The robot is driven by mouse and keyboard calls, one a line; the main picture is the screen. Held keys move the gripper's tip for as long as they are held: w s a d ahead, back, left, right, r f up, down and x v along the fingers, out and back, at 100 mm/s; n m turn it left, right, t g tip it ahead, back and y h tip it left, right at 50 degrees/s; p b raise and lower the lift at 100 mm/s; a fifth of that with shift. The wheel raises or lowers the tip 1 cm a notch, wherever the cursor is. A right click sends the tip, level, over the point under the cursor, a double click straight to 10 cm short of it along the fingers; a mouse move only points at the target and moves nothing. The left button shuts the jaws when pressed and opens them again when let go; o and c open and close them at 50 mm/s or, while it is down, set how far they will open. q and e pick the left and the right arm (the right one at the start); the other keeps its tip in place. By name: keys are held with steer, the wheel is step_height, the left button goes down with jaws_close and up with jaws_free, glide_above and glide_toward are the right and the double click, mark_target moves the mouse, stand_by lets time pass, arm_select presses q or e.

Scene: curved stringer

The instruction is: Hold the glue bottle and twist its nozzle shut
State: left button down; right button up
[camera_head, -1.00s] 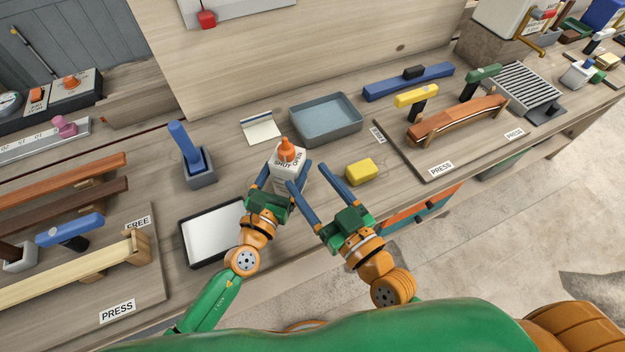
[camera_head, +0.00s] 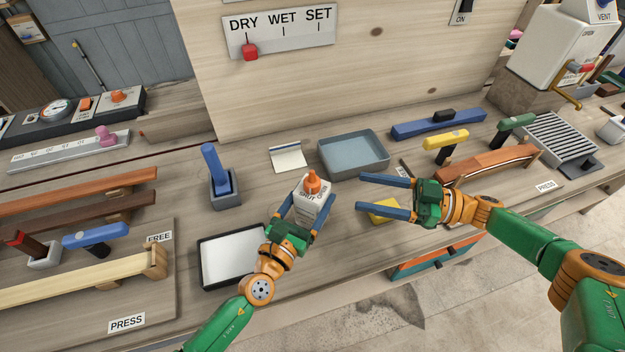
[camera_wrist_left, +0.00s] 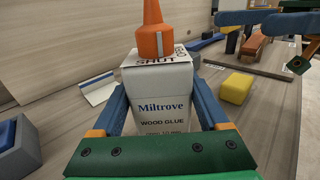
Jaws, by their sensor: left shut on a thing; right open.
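The glue bottle (camera_head: 312,203) is a white box-shaped bottle with an orange nozzle (camera_head: 312,183) and SHUT and OPEN marks on its top. It stands upright on the bench. In the left wrist view the bottle (camera_wrist_left: 158,95) reads "Miltrove wood glue", and the nozzle (camera_wrist_left: 153,38) rises above the SHUT mark. My left gripper (camera_head: 304,212) is shut on the bottle's sides. My right gripper (camera_head: 387,196) is open and empty, to the right of the bottle, with its fingers pointing left toward it. It hovers over the yellow block.
A yellow block (camera_head: 380,212) lies right of the bottle. A grey tray (camera_head: 353,172) and a notepad (camera_head: 288,158) lie behind it. A blue-handled tool in a holder (camera_head: 219,190) and a black-rimmed white tray (camera_head: 203,265) are to the left. A clamped curved stringer (camera_head: 490,163) is at right.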

mark_target(312, 181)
steer(key=x, duration=1.1)
steer(key=shift+w+a, duration=0.1)
steer(key=shift+a, duration=0.3)
